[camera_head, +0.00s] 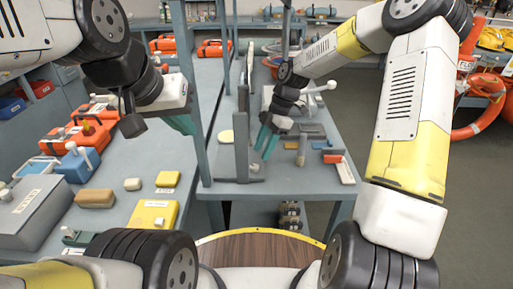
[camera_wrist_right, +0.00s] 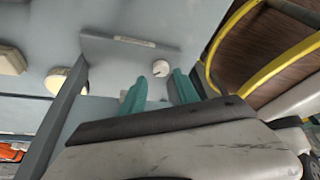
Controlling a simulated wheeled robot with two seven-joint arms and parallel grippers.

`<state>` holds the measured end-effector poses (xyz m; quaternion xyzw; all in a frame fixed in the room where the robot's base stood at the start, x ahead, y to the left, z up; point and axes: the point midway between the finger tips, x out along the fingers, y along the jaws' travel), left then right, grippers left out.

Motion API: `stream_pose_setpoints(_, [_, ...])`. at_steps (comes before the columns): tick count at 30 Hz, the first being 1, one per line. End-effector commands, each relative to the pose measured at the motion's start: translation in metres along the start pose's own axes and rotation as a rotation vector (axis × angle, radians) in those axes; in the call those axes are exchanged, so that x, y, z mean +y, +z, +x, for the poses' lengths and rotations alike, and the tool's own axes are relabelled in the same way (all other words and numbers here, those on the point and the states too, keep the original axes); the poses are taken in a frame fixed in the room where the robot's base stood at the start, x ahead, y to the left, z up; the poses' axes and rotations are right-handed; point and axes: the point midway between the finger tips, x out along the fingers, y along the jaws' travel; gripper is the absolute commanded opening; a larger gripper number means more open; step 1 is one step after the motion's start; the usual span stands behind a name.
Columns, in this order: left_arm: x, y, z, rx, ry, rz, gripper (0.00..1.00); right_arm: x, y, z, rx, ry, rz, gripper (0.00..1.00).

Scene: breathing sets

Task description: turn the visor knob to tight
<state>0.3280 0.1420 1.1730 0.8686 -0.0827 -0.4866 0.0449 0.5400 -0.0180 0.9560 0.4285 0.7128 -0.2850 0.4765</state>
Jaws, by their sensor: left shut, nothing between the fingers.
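A small round white knob (camera_wrist_right: 160,68) with a dark mark sits on a grey plate (camera_wrist_right: 105,50) in the right wrist view. I take it for the visor knob; I cannot make it out clearly in the head view. My right gripper (camera_wrist_right: 159,92) is open, its two teal fingers apart with the knob beyond and between their tips, with no contact visible. In the head view my right gripper (camera_head: 265,146) is beside a grey upright panel (camera_head: 242,130). My left gripper (camera_head: 184,125) is shut and empty, above the left bench.
The left bench holds a yellow block (camera_head: 154,214), a tan block (camera_head: 95,198), a grey case (camera_head: 33,212) and orange cases. A grey post (camera_head: 187,80) stands between my grippers. A round wooden top (camera_head: 260,252) is in front.

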Motion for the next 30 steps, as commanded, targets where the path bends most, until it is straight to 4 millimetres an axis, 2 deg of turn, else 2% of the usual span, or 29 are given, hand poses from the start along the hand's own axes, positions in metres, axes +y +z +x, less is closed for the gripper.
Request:
stream_pose_setpoints(3, [0.000,0.000,0.000,0.000,0.000,0.000,0.00,-0.001,-0.001,0.022,0.002,-0.005,0.002,0.37])
stream_pose_setpoints(9, [0.000,0.000,0.000,0.000,0.000,0.000,0.00,-0.001,0.000,0.047,0.000,-0.003,0.002,0.37])
stream_pose_setpoints(20, [0.000,0.000,0.000,0.000,0.000,0.000,0.00,-0.001,0.000,0.054,-0.001,-0.001,0.003,0.37])
stream_pose_setpoints(26, [0.000,0.000,0.000,0.000,0.000,0.000,0.00,-0.001,0.000,0.054,-0.001,-0.001,0.004,0.02])
stream_pose_setpoints(30, [0.000,0.000,0.000,0.000,0.000,0.000,0.00,-0.001,0.000,0.054,-0.001,0.000,0.004,0.00])
